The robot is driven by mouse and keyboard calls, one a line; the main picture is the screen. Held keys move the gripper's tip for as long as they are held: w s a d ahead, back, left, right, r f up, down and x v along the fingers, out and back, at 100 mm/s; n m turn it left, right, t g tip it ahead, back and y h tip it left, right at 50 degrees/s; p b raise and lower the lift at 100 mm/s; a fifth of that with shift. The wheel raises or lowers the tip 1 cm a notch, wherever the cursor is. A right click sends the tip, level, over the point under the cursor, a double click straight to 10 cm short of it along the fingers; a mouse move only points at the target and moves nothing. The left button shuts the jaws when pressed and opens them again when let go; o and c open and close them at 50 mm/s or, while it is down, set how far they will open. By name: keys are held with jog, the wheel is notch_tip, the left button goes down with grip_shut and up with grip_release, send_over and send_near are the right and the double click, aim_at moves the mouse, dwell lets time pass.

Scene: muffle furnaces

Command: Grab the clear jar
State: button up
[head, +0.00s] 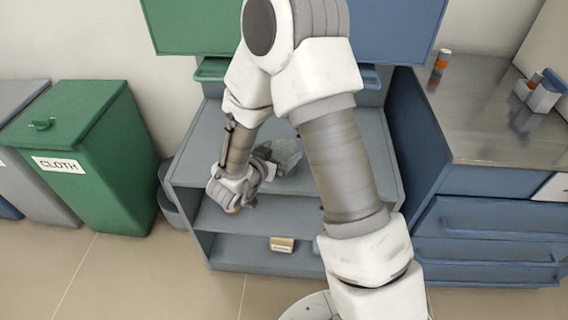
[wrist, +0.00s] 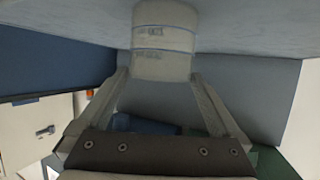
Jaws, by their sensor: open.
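A clear jar (head: 287,153) stands on the grey shelf unit in the head view, partly hidden by my arm and gripper. In the wrist view a pale, see-through cylinder with thin blue bands, which looks like this jar (wrist: 164,42), meets the grey surface at the top of the picture. My gripper (wrist: 161,80) is open, with one finger on each side of the jar's near end. I cannot tell whether the fingers touch it. In the head view my gripper (head: 263,165) is small and partly hidden against the jar.
The grey shelf unit (head: 190,172) has side walls and a lower shelf holding a small tan box (head: 282,244). A green CLOTH bin (head: 90,150) stands left. A metal-topped bench (head: 480,120) at right carries a small orange-and-white bottle (head: 441,62) and other small items.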

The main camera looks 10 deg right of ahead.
jog(key=shift+f+b+x, duration=0.2)
jog(key=shift+b+x, duration=1.05)
jog(key=shift+x, duration=1.75)
jog(key=shift+s+a, duration=0.1)
jog(key=shift+a, duration=0.05)
jog(key=c, duration=1)
jog(key=shift+r, duration=0.1)
